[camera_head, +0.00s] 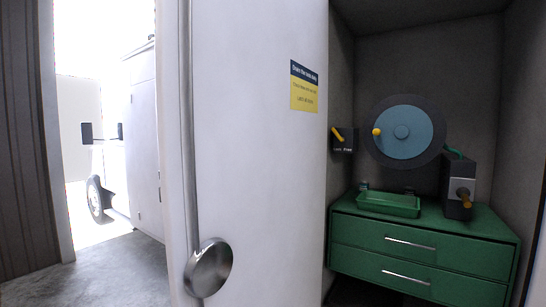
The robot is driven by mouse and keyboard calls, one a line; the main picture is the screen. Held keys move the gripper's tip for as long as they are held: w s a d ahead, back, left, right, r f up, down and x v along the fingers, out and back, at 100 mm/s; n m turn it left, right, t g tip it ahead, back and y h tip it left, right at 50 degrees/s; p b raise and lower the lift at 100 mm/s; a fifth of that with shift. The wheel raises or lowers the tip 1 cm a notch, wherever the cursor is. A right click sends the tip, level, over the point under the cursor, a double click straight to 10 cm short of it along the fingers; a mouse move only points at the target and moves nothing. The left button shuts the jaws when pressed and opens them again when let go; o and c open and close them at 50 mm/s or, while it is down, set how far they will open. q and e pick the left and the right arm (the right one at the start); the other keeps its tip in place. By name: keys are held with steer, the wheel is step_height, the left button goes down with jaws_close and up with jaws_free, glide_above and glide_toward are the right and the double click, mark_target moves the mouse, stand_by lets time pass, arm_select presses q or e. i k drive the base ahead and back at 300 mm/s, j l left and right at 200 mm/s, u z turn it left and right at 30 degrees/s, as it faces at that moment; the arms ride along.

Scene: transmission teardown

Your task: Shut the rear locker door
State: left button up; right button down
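A tall white panel (255,150) fills the middle of the head view, with a blue and yellow sign (304,87) on its upper right. I take it to be the locker door, but its hinges are hidden and I cannot tell its exact angle. A vertical rod (188,130) runs along its left edge, and a round shiny metal piece (208,268) sits low on that edge. Right of the panel a grey recess is open to view. Neither of my grippers is in view.
In the recess stand a green drawer cabinet (420,245) with a green tray (388,204), a blue disc (402,132) and lever boxes (343,139). At left, bare concrete floor (110,275) leads out to a white vehicle (145,140).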

mark_target(241, 86)
steer(key=j+z, duration=0.15)
steer(key=j, duration=0.25)
steer(key=k+j+z, duration=0.2)
steer(key=j, duration=0.15)
steer(key=j+z, duration=0.15)
steer(key=j, duration=0.25)
steer(key=j+z, duration=0.5)
steer(key=j, duration=0.5)
steer(key=i+j+z, duration=0.15)
steer(key=j, duration=0.2)
steer(key=i+j+z, duration=0.2)
steer(key=j, duration=0.15)
steer(key=i+j+z, duration=0.15)
steer(key=j, duration=0.2)
